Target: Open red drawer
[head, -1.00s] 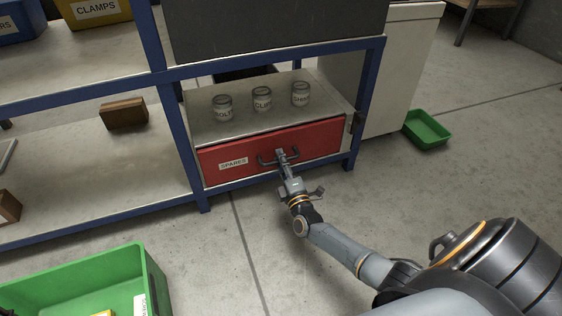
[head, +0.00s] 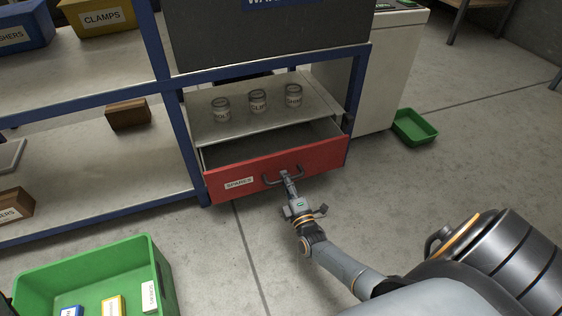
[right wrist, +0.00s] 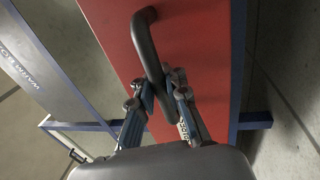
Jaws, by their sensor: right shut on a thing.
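The red drawer (head: 322,157), labelled SPARES, sits low in a blue-framed shelf and is pulled partly out. Its grey interior shows behind the front and looks empty where visible. My right gripper (head: 287,178) is shut on the drawer's dark bar handle (head: 272,181). In the right wrist view, the handle (right wrist: 148,50) runs between the fingers of the gripper (right wrist: 160,92), in front of the red drawer front (right wrist: 200,40). My left gripper is not in view.
Three labelled jars, one of them the middle jar (head: 258,101), stand on the board above the drawer. A green bin (head: 155,262) stands on the floor at lower left. A small green tray (head: 414,128) lies at right. Floor in front of the drawer is clear.

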